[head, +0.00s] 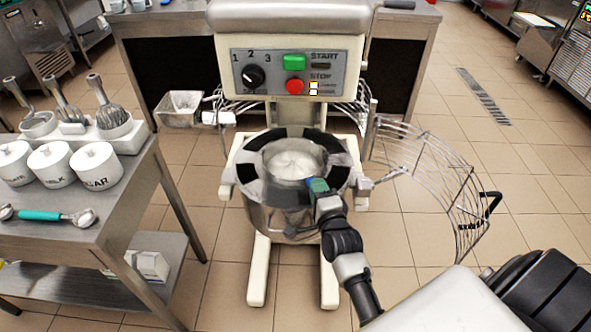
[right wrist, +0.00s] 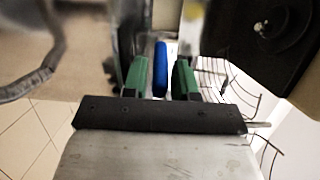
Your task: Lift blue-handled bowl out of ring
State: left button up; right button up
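The steel bowl (head: 272,220) sits in the mixer's ring (head: 258,150), which has black and grey segments, with pale contents visible inside. Its blue handle (right wrist: 160,68) is on the side nearest me, at the front right of the bowl. My right gripper (head: 319,190) is at the handle. In the right wrist view its two green fingers (right wrist: 160,78) stand on either side of the blue handle, with a narrow gap showing on each side. In the head view the gripper hides most of the handle. My left gripper is not in view.
The mixer's control head (head: 290,70) is above the bowl. A wire guard (head: 430,180) is swung out to the right. A steel table (head: 120,205) on the left carries white canisters (head: 95,165) and a teal-handled scoop (head: 42,215). The floor in front is open.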

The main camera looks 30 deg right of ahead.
jog(key=shift+x, duration=1.05)
jog(key=shift+c, duration=0.2)
grip_shut()
jog(key=shift+r, duration=0.1)
